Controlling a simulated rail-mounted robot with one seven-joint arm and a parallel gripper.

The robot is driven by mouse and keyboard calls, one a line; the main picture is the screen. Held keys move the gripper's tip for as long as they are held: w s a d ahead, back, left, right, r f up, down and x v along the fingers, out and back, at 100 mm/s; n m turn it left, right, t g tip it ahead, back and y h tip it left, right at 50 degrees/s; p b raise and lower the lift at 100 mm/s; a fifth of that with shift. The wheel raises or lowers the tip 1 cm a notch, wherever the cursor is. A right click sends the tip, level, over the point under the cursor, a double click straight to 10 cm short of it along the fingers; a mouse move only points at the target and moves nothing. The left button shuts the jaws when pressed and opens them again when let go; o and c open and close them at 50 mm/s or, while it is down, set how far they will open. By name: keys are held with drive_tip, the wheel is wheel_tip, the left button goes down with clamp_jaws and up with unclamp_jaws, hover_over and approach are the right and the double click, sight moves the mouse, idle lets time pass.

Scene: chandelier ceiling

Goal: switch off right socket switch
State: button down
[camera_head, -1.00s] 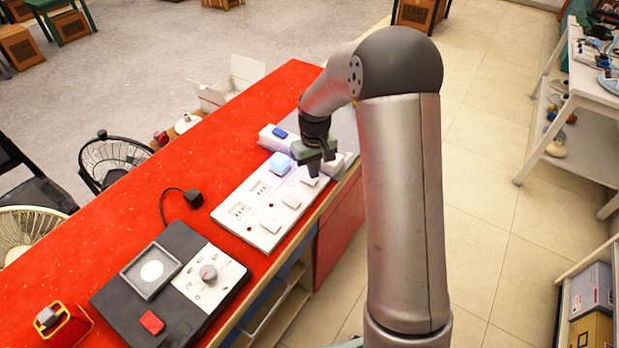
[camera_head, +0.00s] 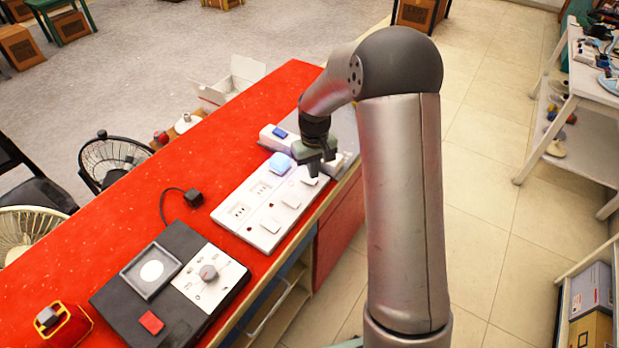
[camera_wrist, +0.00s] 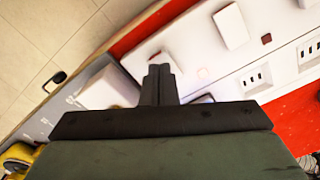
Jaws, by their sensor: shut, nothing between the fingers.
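A long white socket panel (camera_head: 252,204) lies on the red tabletop, with several sockets and white rocker switches along it. My gripper (camera_head: 314,173) points down at the panel's right end, its fingers shut and empty. In the wrist view, the shut fingertips (camera_wrist: 160,72) overlap the panel's end switch, mostly hiding it. I cannot tell whether they touch it or which way it is tilted. Another switch (camera_wrist: 230,27) shows clear of the fingers. A pale-blue plug (camera_head: 281,163) sits in the right socket; my gripper partly hides it in the wrist view.
A grey device with a white block (camera_wrist: 108,90) stands close beside the panel's end. A white unit with a blue switch (camera_head: 279,133) is behind. A black device with a dial (camera_head: 208,273) is at the front left. Bare red tabletop (camera_head: 130,215) lies left of the panel.

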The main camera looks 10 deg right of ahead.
sight(314, 181)
drive_tip(key=shift+f+b, duration=0.75)
drive_tip(key=shift+f, duration=0.25)
idle(0.3)
drive_tip(key=shift+r, duration=0.1)
drive_tip(key=shift+r+p, duration=2.15)
drive_tip(key=shift+r, duration=1.3)
